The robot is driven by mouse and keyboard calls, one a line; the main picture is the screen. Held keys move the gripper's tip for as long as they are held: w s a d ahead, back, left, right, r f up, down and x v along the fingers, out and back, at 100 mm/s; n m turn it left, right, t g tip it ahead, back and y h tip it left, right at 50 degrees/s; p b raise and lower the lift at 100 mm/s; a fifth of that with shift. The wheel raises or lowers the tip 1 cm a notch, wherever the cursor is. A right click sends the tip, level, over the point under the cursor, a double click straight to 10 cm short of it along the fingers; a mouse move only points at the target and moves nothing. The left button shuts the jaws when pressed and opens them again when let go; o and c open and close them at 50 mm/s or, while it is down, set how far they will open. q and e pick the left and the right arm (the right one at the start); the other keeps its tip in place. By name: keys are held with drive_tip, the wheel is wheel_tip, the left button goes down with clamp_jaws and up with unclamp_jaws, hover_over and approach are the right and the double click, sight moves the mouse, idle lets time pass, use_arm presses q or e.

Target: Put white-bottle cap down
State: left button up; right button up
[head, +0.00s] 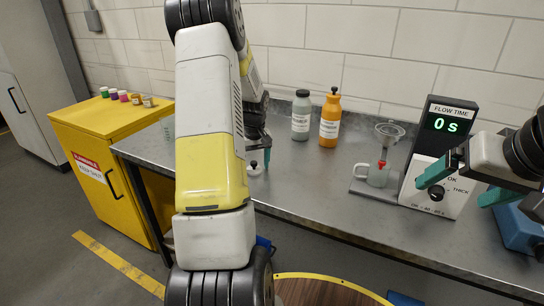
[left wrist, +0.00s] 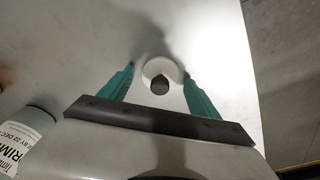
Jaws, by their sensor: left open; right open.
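The white-bottle cap, a white disc with a dark knob (left wrist: 160,84), lies on the table between or just beyond my left gripper's teal fingers (left wrist: 158,71) in the left wrist view. There are gaps on both sides, so the gripper is open. In the head view a small white patch of the cap (head: 254,169) shows at the tabletop beside my left gripper (head: 263,160), which is partly hidden by my own arm. My right gripper (head: 463,184) is open and empty in front of the flow timer.
A grey bottle (head: 301,117) and an orange bottle (head: 330,121) stand at the table's back. A funnel (head: 389,131) sits above a cup (head: 378,176) beside the flow timer (head: 438,140). Small paint jars (head: 123,96) stand on the yellow cabinet (head: 100,125). The table's front middle is clear.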

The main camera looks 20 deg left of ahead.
sight(255, 172)
use_arm(q)
drive_tip(key=s+d+r+m+t, duration=0.1)
drive_tip(key=s+d+r, duration=0.25)
drive_tip(key=r, duration=0.55)
drive_tip(key=s+d+r+m, duration=0.1)
drive_tip(key=s+d+r, duration=0.25)
drive_tip(key=r, duration=0.65)
drive_tip(key=s+d+r+m+t+h, duration=0.1)
drive_tip(key=s+d+r+m+t, duration=0.1)
drive_tip(key=s+d, duration=0.5)
drive_tip(key=s+d+r+m+t+h, duration=0.1)
drive_tip(key=s+d+r+m+h, duration=0.1)
drive_tip(key=s+d+m, duration=0.2)
drive_tip(key=s+d, duration=0.3)
drive_tip(key=s, duration=0.4)
drive_tip(key=shift+s+d+r+m+t, duration=0.3)
drive_tip(key=shift+s+d+r+t, duration=0.05)
drive_tip(key=shift+r+t, duration=0.05)
